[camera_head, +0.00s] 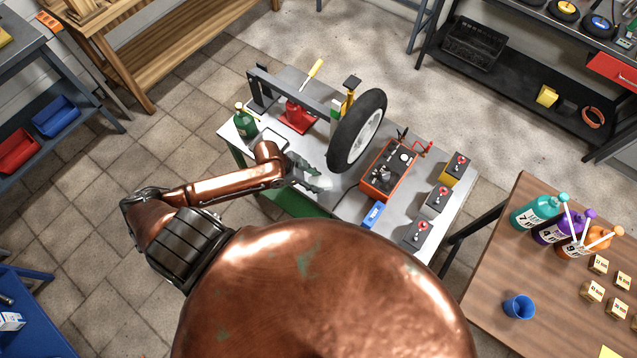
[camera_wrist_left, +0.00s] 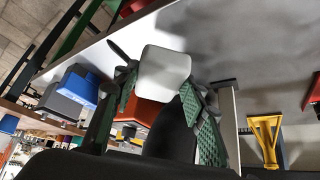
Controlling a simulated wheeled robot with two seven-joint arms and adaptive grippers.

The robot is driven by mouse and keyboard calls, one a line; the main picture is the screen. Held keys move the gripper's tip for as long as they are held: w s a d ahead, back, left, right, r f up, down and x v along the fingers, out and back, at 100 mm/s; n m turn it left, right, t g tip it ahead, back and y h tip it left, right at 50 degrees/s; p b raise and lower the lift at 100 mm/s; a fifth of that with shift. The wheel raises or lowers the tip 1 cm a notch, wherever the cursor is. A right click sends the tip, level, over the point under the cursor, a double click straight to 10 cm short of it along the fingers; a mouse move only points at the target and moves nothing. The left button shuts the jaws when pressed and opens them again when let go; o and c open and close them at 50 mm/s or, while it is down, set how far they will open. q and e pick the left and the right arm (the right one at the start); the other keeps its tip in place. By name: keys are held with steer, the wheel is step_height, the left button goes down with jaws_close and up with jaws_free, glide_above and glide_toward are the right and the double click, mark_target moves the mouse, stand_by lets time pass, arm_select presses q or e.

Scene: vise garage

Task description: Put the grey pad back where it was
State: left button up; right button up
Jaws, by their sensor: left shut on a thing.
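My left gripper (camera_head: 306,174) is low over the front left part of the workbench (camera_head: 345,208), left of the wheel. In the left wrist view my left gripper (camera_wrist_left: 160,88), with green ridged fingers, is shut on the grey pad (camera_wrist_left: 165,68). The pad is a pale, rounded block between the fingertips. In the head view only a small pale part of the pad (camera_head: 322,182) shows beside the fingers. I cannot tell whether the pad touches the bench. My right gripper is out of view.
A wheel with a black tire (camera_head: 357,130) stands close to the right of my left gripper. An orange control box (camera_head: 388,170) and a blue object (camera_head: 373,215) are farther right. A green bottle (camera_head: 244,122) stands at the bench's left corner. Three lever boxes line the right side.

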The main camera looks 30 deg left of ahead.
mark_target(318, 183)
arm_select(q)
steer(key=shift+w+f, duration=0.85)
steer(key=shift+f, duration=1.8)
steer(key=o, duration=1.1)
steer(key=shift+f, duration=0.1)
steer(key=v, duration=1.2)
steer(key=shift+p, duration=0.35)
steer(key=shift+w, duration=0.15)
